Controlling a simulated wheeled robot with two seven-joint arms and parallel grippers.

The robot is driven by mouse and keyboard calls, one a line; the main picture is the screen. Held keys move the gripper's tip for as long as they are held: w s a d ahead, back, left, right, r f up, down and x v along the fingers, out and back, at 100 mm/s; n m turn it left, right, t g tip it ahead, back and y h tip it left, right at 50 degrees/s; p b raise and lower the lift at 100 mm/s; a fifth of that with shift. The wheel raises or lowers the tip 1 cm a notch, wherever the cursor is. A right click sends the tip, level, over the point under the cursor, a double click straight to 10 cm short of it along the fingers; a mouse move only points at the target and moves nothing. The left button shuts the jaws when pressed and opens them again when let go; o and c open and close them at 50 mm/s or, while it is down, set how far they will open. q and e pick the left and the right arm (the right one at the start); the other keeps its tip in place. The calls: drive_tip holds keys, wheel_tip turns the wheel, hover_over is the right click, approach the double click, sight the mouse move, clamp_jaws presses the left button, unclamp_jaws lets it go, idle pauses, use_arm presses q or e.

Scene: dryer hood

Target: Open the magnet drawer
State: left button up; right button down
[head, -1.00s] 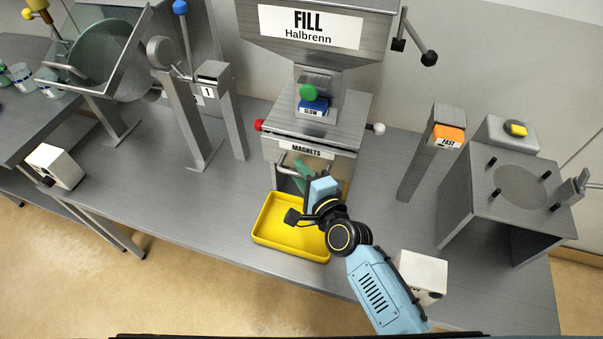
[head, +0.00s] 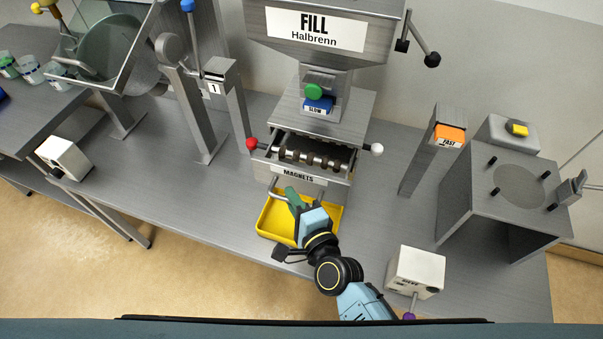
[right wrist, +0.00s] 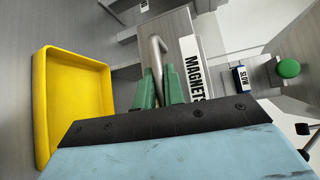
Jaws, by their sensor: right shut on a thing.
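The magnet drawer (head: 299,177), labelled MAGNETS, is pulled partly out of the filler housing in the head view. Dark rollers with metal bars (head: 312,155) show inside it. My right gripper (head: 291,197) has its green fingers shut on the drawer's metal bar handle, in front of the drawer face. In the right wrist view the green fingers (right wrist: 159,88) close around the handle (right wrist: 157,55), beside the MAGNETS label (right wrist: 193,72). My left gripper is not in view.
A yellow tray (head: 269,222) lies under the drawer and handle. A red knob (head: 252,144) and a white knob (head: 376,149) flank the drawer. A white box (head: 416,270) stands right of my arm. The bench left of the tray is clear.

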drive_tip(key=s+a, duration=0.2)
drive_tip(key=s, duration=0.5)
drive_tip(key=shift+s+a+p, duration=0.25)
drive_tip(key=shift+s+p, duration=0.1)
drive_tip(key=shift+p, duration=0.1)
drive_tip(key=c, duration=1.5)
unclamp_jaws()
drive_tip(key=b+v, duration=0.1)
drive_tip(key=v, duration=1.2)
drive_tip(key=shift+s+d, duration=0.1)
drive_tip(key=shift+s, duration=0.1)
